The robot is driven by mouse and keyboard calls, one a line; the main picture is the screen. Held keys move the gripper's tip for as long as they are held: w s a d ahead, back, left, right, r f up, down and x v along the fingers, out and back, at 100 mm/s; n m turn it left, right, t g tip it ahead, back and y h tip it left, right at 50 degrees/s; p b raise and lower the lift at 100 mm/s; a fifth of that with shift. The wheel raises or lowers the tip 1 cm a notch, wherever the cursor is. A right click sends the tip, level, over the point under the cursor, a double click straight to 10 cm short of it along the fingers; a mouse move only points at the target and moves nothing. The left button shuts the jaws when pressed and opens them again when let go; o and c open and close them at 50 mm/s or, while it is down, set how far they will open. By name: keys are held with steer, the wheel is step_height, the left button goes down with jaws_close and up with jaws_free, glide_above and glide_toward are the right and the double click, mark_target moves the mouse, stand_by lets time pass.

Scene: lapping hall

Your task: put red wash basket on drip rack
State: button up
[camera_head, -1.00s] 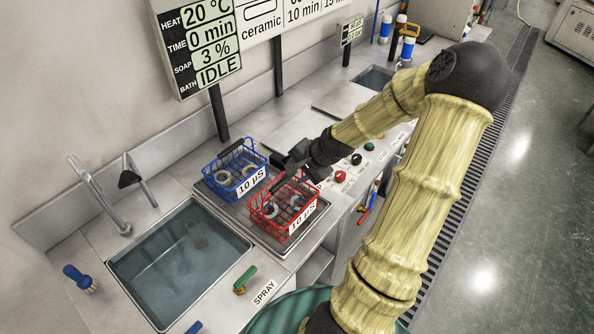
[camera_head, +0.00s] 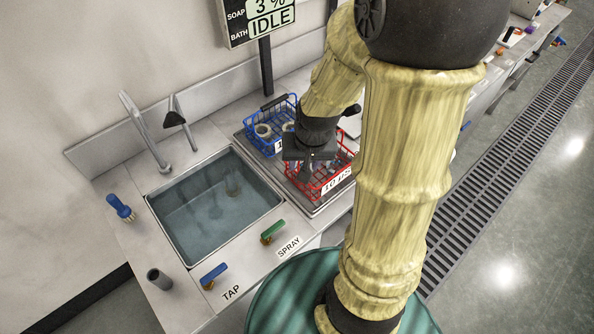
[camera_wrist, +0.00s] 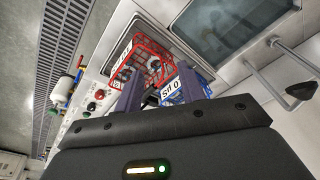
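The red wash basket (camera_head: 323,189) holds pale rings and has a white label. It stands on a grey tray (camera_head: 281,174) right of the sink; I cannot tell if this tray is the drip rack. My gripper (camera_head: 308,178) hangs over the basket's left part and hides some of it. In the wrist view my gripper (camera_wrist: 159,88) has its two fingers apart with nothing clearly held, and the red basket (camera_wrist: 141,57) lies beyond the fingertips. The blue basket (camera_head: 262,140) stands behind the red one, and also shows in the wrist view (camera_wrist: 197,80).
A sink (camera_head: 212,210) with water lies left of the tray, with a tall faucet (camera_head: 143,130) behind it. A green SPRAY handle (camera_head: 272,231) and a blue TAP handle (camera_head: 213,276) are in front. A blue brush (camera_head: 121,208) lies on the left counter.

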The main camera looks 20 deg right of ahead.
steer(key=s+a+r+n, duration=0.3)
steer(key=s, duration=0.1)
steer(key=shift+s+a, duration=0.2)
